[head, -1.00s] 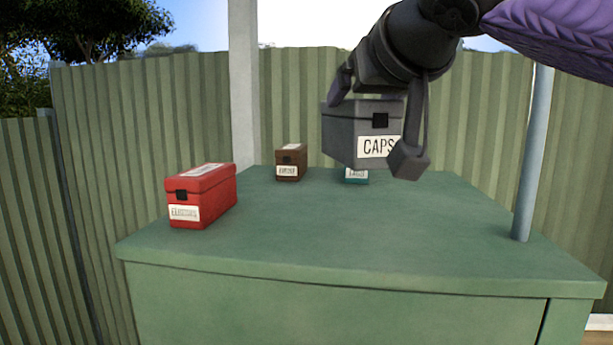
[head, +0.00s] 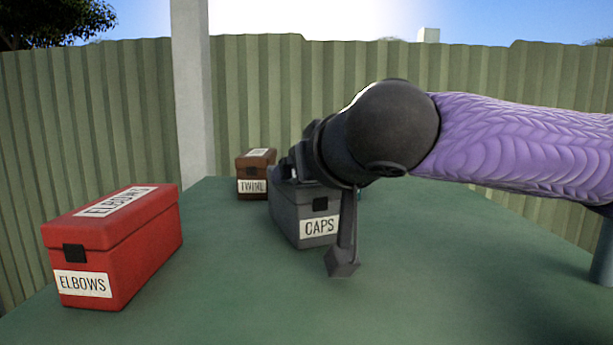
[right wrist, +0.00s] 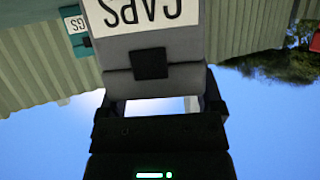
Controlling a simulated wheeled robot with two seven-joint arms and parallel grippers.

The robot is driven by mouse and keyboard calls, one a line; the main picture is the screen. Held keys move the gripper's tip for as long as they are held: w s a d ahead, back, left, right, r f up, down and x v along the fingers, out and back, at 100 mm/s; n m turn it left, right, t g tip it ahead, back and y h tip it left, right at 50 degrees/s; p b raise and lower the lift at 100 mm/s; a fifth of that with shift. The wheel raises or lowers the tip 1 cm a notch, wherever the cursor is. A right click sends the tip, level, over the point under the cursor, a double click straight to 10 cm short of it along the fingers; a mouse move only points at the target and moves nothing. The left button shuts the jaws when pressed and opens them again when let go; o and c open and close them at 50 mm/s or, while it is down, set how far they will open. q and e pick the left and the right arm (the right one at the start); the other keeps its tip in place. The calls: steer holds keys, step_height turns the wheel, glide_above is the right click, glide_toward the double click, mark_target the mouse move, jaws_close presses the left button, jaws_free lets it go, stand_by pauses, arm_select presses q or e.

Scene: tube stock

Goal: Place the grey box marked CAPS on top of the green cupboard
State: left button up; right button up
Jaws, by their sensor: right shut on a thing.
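The grey box marked CAPS (head: 289,215) is upright over the green cupboard's top (head: 230,300) in the head view, label facing me. My right gripper (head: 312,222) is shut on it from above, one finger hanging down by its right front. I cannot tell whether the box's base touches the top or hangs just above it. In the right wrist view the box (right wrist: 150,45) shows upside down between the fingers, with its dark latch and label. My left gripper is not in view.
A red ELBOWS box (head: 112,245) stands at left on the cupboard top. A brown TWINE box (head: 254,174) stands behind the grey box. A teal box (right wrist: 88,43) shows in the wrist view. A pole (head: 603,255) rises at right. The front middle is bare.

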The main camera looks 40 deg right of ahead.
steer(key=shift+s+d, duration=0.15)
steer(key=shift+d, duration=0.05)
steer(key=shift+s, duration=0.15)
steer(key=shift+a+f, duration=0.1)
steer(key=shift+a, duration=0.1)
steer(key=o, duration=1.3)
steer(key=shift+c, duration=0.2)
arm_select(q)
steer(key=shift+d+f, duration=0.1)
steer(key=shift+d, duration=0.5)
arm_select(e)
steer(key=shift+w+d, duration=0.15)
steer(key=shift+w, duration=0.05)
arm_select(q)
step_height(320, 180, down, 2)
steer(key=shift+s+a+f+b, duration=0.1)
steer(key=shift+b, duration=1.05)
arm_select(e)
steer(key=v, duration=1.2)
steer(key=shift+s, duration=0.1)
